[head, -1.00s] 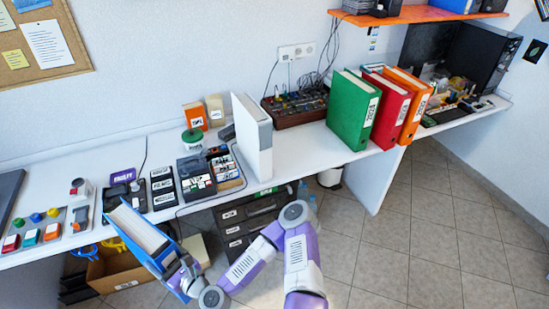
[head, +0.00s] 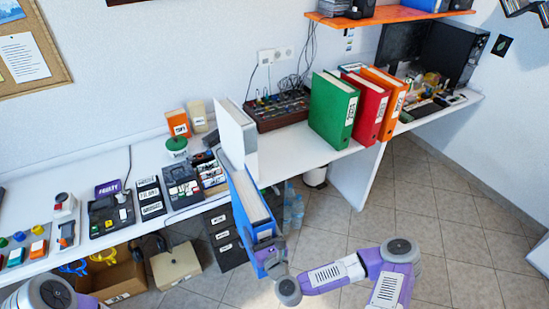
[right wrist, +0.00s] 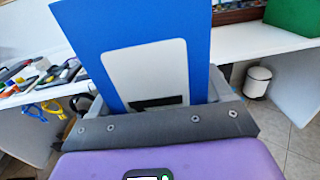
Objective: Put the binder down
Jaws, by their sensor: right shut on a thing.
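A blue binder (head: 250,208) is held in my right gripper (head: 268,256) in front of the desk edge, tilted, its top end near a white binder. In the right wrist view the blue binder (right wrist: 120,35), with a pale label, stands between the jaws of my right gripper (right wrist: 165,110). The white desk (head: 290,160) runs along the wall. On it stand a white binder (head: 236,135), and further right a green binder (head: 333,110), a red binder (head: 369,108) and an orange binder (head: 391,100). A part of my left arm shows at the lower left; its gripper is out of view.
Several button boxes (head: 110,212) and a green-lidded jar (head: 177,147) crowd the desk's left part. Bare desk top lies between the white and green binders. A dark cable box (head: 275,110) stands behind it. Drawers, a carton (head: 120,278) and a bin (head: 315,178) are below.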

